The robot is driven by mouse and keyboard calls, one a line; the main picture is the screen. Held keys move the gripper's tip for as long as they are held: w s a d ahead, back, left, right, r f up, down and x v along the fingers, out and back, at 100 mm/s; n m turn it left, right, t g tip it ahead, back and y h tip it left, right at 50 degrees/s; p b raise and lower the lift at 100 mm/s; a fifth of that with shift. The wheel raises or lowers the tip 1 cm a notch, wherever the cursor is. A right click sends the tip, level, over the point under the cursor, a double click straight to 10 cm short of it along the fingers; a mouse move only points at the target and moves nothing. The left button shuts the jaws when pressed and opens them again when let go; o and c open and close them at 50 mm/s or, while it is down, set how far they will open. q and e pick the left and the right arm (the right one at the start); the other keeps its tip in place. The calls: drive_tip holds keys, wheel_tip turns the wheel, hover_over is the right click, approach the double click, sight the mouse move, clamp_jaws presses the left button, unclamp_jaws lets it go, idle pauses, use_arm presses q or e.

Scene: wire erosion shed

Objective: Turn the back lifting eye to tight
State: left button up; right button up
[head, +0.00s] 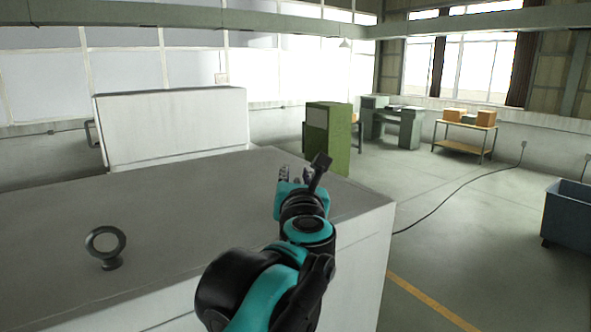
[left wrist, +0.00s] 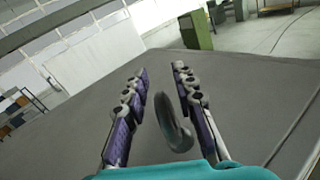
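A dark grey lifting eye (head: 109,263) stands upright on the machine's grey top (head: 190,205) at the left of the head view. Another lifting eye (left wrist: 165,124) shows in the left wrist view, its ring between the two fingers of my left gripper (left wrist: 160,69). The fingers are spread, with the ring closer to the right finger; I cannot tell whether they touch. In the head view my left gripper (head: 295,174) is over the far right part of the top and hides this second eye. My right gripper is in neither view.
A white cabinet (head: 170,125) stands behind the machine, and a green cabinet (head: 328,138) farther back. A workbench with boxes (head: 462,145) is at the far wall. A blue-grey bin (head: 568,212) is at right. A black cable (head: 460,195) crosses the open floor.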

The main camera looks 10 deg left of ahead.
use_arm(q)
drive_tip(key=shift+x, duration=1.05)
drive_tip(key=shift+s, duration=0.25)
clamp_jaws()
drive_tip(key=shift+d+h, duration=0.1)
drive_tip(key=shift+h, duration=0.2)
idle(1.0)
unclamp_jaws()
drive_tip(key=shift+w+f, duration=0.1)
drive_tip(key=shift+w, duration=0.05)
drive_tip(key=v, duration=1.2)
drive_tip(key=shift+f, duration=0.1)
drive_tip(key=shift+o, duration=0.4)
